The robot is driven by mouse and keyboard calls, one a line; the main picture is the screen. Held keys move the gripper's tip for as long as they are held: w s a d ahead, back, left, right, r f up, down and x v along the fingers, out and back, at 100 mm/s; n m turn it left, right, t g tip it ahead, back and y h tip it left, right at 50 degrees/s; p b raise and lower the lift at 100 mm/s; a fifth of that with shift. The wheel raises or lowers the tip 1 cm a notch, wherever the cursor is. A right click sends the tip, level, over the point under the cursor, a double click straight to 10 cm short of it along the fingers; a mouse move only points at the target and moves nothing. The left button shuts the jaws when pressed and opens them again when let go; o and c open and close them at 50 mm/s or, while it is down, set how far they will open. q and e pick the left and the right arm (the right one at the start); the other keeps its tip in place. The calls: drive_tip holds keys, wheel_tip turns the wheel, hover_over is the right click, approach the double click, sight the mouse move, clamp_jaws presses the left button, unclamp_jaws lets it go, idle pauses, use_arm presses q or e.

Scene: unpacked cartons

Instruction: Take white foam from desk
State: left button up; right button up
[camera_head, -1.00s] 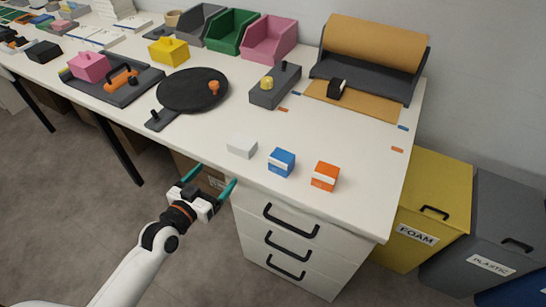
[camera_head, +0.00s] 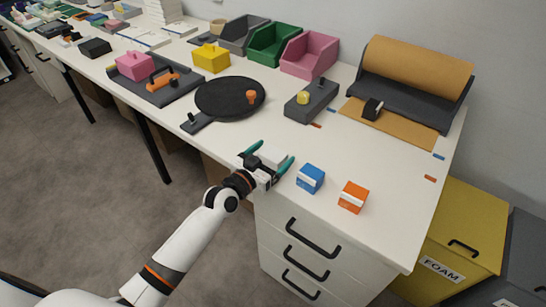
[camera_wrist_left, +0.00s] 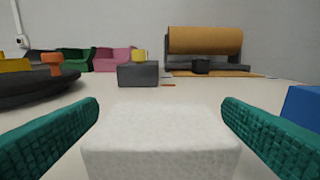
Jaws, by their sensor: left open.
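The white foam (camera_wrist_left: 160,140) is a pale speckled block on the desk (camera_head: 375,160). In the left wrist view it lies between the two green fingers of my left gripper (camera_wrist_left: 160,135), with a gap to each finger. In the head view my left gripper (camera_head: 270,157) is open at the desk's front edge, and the foam (camera_head: 273,154) is mostly hidden by it. My right gripper is in neither view.
A blue-and-white box (camera_head: 311,178) and an orange-and-white box (camera_head: 353,197) sit just right of the gripper. A black round plate (camera_head: 228,97) lies behind to the left. A yellow bin labelled FOAM (camera_head: 465,225) stands right of the desk.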

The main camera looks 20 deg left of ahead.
use_arm(q)
drive_tip(key=shift+w+d, duration=0.15)
drive_tip(key=shift+w, duration=0.2)
drive_tip(key=shift+c, duration=0.6)
drive_tip(key=c, duration=0.9)
